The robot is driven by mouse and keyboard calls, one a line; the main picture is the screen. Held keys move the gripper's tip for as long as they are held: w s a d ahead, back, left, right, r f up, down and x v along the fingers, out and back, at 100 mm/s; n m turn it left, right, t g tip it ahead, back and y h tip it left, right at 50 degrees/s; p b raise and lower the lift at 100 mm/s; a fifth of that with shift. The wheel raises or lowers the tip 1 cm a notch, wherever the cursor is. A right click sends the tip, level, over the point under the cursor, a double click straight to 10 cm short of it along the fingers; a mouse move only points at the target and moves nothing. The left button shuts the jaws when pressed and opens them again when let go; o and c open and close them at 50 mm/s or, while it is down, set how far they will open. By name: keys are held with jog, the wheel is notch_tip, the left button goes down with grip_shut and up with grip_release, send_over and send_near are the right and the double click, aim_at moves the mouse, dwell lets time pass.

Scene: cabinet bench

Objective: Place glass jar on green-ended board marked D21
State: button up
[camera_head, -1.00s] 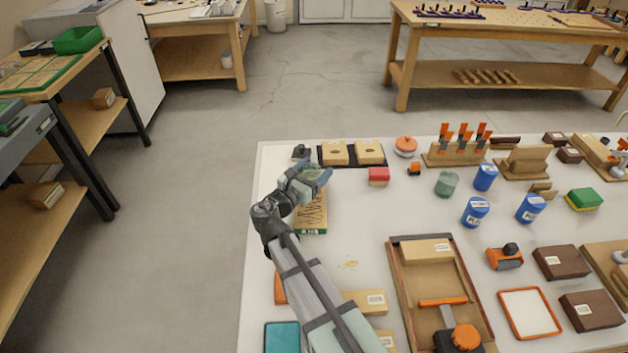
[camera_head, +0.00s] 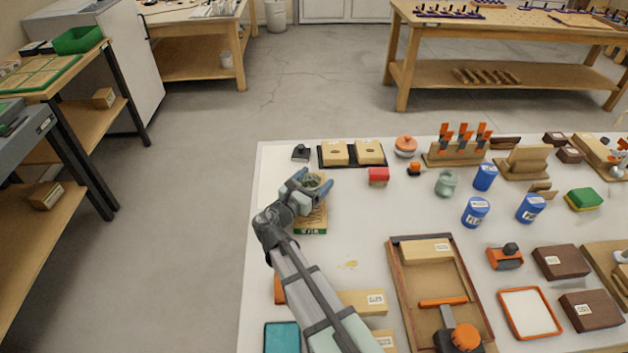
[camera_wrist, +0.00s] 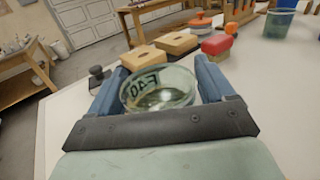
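A clear greenish glass jar (camera_wrist: 159,92) with dark lettering sits between the two blue fingers of my gripper (camera_wrist: 160,80) in the wrist view. The fingers lie close against both its sides, and its open rim faces up. In the head view, my gripper (camera_head: 313,184) and the jar (camera_head: 312,181) are over the far part of the green-ended board (camera_head: 312,217). The board's green near end with a label shows; its far part is hidden. I cannot tell whether the jar's base touches the board. Another greenish jar (camera_head: 446,184) stands farther right on the table.
A black tray with wooden blocks (camera_head: 352,153) and a red-topped block (camera_head: 378,176) lie just beyond my gripper. A small dark object (camera_head: 300,153) is at the back left. Blue cans (camera_head: 475,211) stand to the right. The white table (camera_head: 375,222) is bare right of the board.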

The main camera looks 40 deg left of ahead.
jog(key=shift+o, duration=0.9)
jog(key=shift+r, duration=0.15)
jog(key=shift+s, duration=0.3)
jog(key=s, duration=0.3)
jog(key=s+d, duration=0.1)
jog(key=s, duration=0.7)
jog(key=shift+s+d, duration=0.15)
jog(key=shift+s, duration=0.05)
